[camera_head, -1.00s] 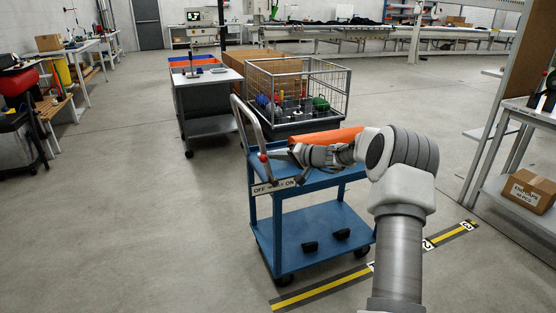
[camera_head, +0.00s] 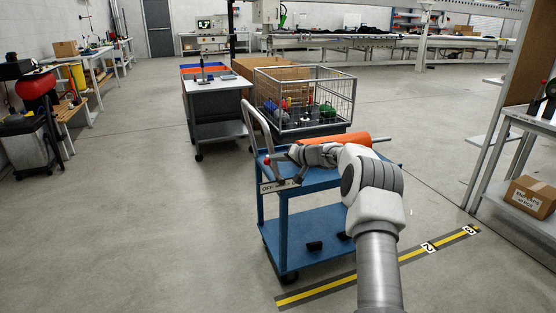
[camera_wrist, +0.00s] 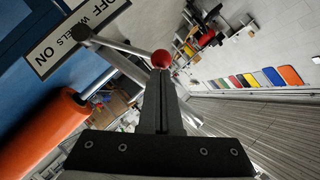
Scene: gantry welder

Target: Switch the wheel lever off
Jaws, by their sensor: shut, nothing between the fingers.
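In the head view the red knob (camera_head: 267,160) is at the near left corner of the blue cart (camera_head: 320,232). The label there is partly covered by my arm. My gripper (camera_wrist: 161,78) is shut and empty, its tips right by the knob in the wrist view. I cannot tell whether they touch it.
An orange cylinder (camera_head: 334,139) lies on the cart's top, close to my arm. The cart's grey push handle (camera_head: 258,127) rises at its left. A wire-mesh bin (camera_head: 305,100) and a grey table (camera_head: 216,84) stand behind. The floor left of the cart is clear.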

